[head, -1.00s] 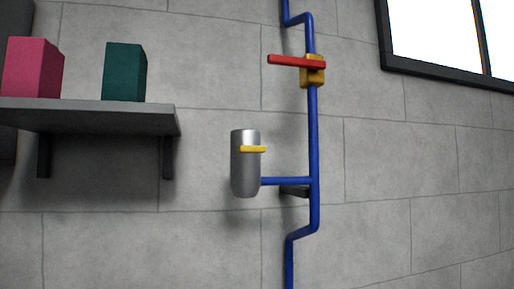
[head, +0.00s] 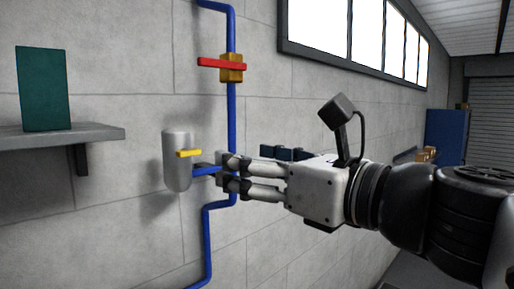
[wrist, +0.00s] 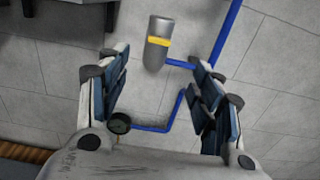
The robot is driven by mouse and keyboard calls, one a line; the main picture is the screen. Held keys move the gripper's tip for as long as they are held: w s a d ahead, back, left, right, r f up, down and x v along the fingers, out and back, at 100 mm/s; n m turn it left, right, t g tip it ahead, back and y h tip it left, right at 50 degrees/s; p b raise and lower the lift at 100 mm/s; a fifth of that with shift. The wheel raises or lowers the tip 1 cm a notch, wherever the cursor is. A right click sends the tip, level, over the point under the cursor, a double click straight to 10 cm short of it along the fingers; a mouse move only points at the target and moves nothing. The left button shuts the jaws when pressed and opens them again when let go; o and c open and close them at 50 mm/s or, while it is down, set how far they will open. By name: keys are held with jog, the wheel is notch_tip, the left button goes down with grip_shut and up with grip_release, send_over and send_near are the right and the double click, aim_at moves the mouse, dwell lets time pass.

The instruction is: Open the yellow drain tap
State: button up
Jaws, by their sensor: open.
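The yellow drain tap (head: 189,153) is a short flat handle across the front of a grey metal cylinder (head: 176,172). The cylinder joins the blue wall pipe by a side branch. My gripper (head: 222,172) is to the right of the tap in the head view, its fingers pointing left and overlapping the branch and pipe. In the wrist view, the yellow tap (wrist: 157,41) shows beyond the fingertips, between them. My gripper (wrist: 160,65) is open with nothing between its fingers. No contact with the tap shows.
A red lever (head: 221,65) on an orange valve body (head: 232,68) sits higher on the blue pipe (head: 231,110). A grey shelf (head: 95,135) with a green box (head: 43,88) is at left. A round dark gauge (wrist: 118,123) shows low in the wrist view.

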aim_at(191, 151)
jog(key=x, duration=1.6)
jog(key=shift+w+a+f+p, duration=0.15)
jog(key=shift+w+a+p, duration=0.05)
jog(key=shift+a+p, duration=0.15)
jog(key=c, duration=1.1)
